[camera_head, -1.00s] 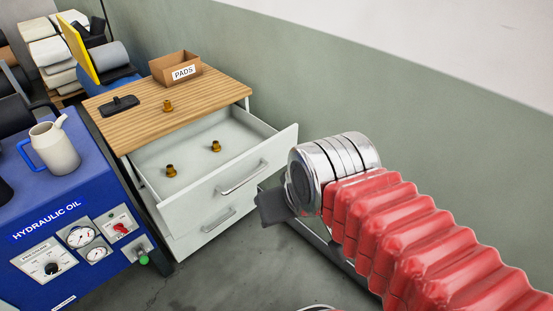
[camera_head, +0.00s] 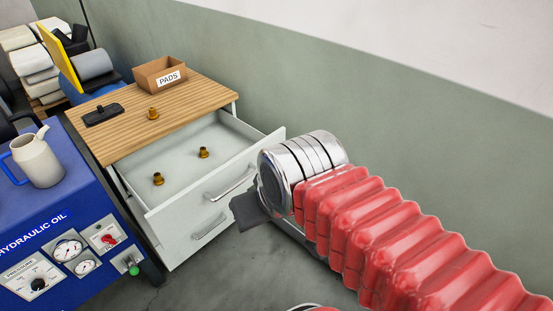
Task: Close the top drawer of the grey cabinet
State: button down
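The grey cabinet (camera_head: 190,248) has a wooden top and stands against the wall. Its top drawer (camera_head: 195,195) is pulled well out, with a metal bar handle (camera_head: 230,182) on its front. Two brass nozzles, one on the left (camera_head: 158,179) and one on the right (camera_head: 203,152), stand inside the drawer. My arm, with a red ribbed sleeve and chrome end, reaches in from the right, in front of the drawer's right end. A dark grey part of my gripper (camera_head: 249,211) shows at its left, near the drawer front. The fingers are mostly hidden; I cannot tell whether they touch the drawer.
A PADS box (camera_head: 160,75), a brass nozzle (camera_head: 152,113) and a black tool (camera_head: 102,115) are on the cabinet top. A blue hydraulic oil unit (camera_head: 65,225) with a jug (camera_head: 38,162) stands close at the left. Below the drawer is a shut lower drawer (camera_head: 208,228).

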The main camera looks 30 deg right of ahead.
aim_at(195, 188)
jog(key=i, duration=0.95)
jog(key=u, duration=0.05)
